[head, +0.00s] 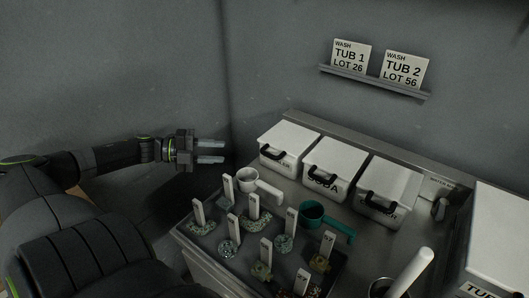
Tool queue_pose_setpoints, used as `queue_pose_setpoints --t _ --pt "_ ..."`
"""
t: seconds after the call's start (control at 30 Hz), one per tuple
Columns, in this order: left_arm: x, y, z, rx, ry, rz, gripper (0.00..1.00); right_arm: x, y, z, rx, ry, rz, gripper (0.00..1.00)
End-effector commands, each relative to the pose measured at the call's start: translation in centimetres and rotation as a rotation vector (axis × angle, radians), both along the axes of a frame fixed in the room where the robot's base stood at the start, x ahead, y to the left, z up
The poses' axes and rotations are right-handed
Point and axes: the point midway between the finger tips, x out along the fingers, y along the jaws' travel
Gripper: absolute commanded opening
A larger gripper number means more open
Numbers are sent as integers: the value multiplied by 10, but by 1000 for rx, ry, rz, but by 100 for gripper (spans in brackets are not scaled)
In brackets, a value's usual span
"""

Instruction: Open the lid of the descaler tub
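Three white tubs with flat lids and black handles stand in a row on the steel counter: a left tub (288,143), a middle tub (333,163) marked SODA, and a right tub (388,188). All three lids look shut. The handles partly cover the labels on the left and right tubs, and I cannot read which one is the descaler. My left gripper (211,152) is in the air to the left of the left tub, apart from it. Its two fingers are spread, with nothing between them. My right gripper is out of view.
Several upright white tags stand among small parts on a dark tray (212,247) before the tubs. A white scoop (248,181) and a green scoop (312,214) lie near. A larger white tub (497,235) is at right. A shelf (375,82) holds two wash cards.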

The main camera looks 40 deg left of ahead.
Motion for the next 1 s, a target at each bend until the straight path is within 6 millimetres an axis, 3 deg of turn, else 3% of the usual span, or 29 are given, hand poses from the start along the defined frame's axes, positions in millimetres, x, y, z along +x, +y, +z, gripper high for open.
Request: queue_pose_setpoints --t 0.1,0.2,0.53,0.8,1.0 --pt "19 -16 -3 -3 -7 -1 34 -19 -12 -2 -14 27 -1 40" --pt "33 -27 -5 -3 -7 -1 34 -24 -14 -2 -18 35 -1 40" --pt "74 -60 -12 -4 -5 1 34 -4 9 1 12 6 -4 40" --pt "101 -83 -18 -3 -2 1 34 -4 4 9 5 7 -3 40" --pt "111 -90 -21 0 -1 1 34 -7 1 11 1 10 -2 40"
